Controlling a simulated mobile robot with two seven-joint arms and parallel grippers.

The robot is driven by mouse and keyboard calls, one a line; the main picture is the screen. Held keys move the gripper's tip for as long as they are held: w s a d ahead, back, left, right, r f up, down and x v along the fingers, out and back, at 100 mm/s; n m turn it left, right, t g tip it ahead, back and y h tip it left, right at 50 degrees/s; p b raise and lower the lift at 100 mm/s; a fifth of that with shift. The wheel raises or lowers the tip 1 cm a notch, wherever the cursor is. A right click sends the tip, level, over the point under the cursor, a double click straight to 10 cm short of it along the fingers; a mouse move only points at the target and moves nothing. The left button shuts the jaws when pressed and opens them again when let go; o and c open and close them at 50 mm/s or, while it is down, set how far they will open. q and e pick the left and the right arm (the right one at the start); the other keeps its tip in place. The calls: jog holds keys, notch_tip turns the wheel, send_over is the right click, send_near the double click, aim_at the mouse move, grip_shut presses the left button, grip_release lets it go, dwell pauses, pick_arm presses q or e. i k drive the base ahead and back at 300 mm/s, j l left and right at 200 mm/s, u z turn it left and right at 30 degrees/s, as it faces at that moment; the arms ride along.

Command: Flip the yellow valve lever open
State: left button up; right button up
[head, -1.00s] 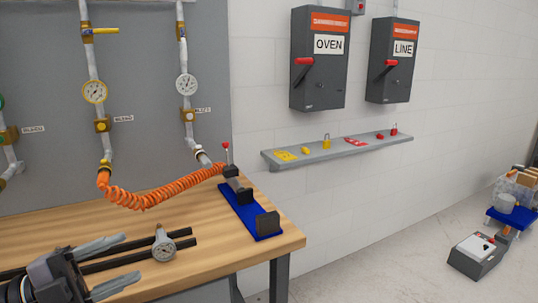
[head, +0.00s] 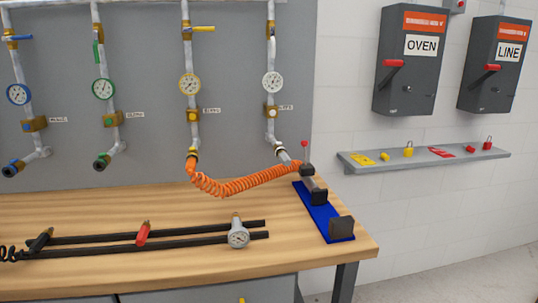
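The yellow valve lever (head: 203,29) is on a pipe near the top of the grey panel, in the head view. It points sideways to the right, across its vertical pipe. A yellow-rimmed gauge (head: 190,84) sits lower on that pipe, and an orange coiled hose (head: 240,186) joins its lower end. Neither of my grippers is in view.
A blue lever (head: 20,38) and a green lever (head: 96,52) are on pipes to the left. The wooden bench (head: 110,205) below holds black rails (head: 90,254), a loose gauge (head: 238,236) and a blue-based fixture (head: 316,208).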

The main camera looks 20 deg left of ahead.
aim_at(205, 29)
jog(key=i+j+u, duration=0.1)
jog(key=u, duration=0.25)
jog(key=i+u, duration=0.5)
jog(key=u, duration=0.15)
